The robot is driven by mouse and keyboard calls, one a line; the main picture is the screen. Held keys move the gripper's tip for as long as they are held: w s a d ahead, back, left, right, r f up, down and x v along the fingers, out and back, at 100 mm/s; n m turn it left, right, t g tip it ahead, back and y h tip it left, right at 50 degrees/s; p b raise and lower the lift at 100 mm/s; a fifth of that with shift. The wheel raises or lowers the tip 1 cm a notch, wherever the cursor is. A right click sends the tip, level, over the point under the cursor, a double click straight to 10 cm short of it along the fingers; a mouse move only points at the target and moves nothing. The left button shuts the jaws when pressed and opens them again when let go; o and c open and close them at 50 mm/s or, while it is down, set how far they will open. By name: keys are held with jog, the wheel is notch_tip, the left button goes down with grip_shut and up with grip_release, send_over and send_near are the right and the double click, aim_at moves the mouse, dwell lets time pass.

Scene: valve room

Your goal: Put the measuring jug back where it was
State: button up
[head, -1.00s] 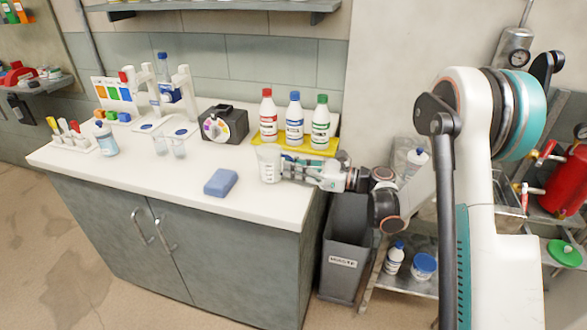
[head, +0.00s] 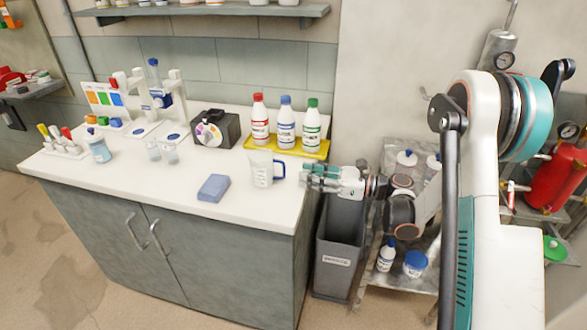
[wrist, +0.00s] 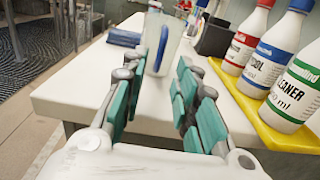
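The measuring jug (head: 261,170) is clear with a blue handle and stands upright on the white counter, in front of the yellow tray. In the wrist view the jug (wrist: 171,50) stands just beyond my fingertips, its blue handle facing me. My gripper (head: 306,175) is right of the jug, apart from it, over the counter's right end. In the wrist view my gripper (wrist: 158,85) has its teal finger pads spread, with nothing between them.
A yellow tray (head: 318,154) with red-, blue- and green-capped bottles stands behind the jug. A blue sponge (head: 213,188) lies to its left. Two clear beakers (head: 162,151) and a black box with a colour dial (head: 215,129) stand further left. A grey bin (head: 337,250) is below the counter end.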

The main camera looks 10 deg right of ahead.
jog(key=shift+p+v, duration=0.5)
jog(key=shift+v, duration=1.75)
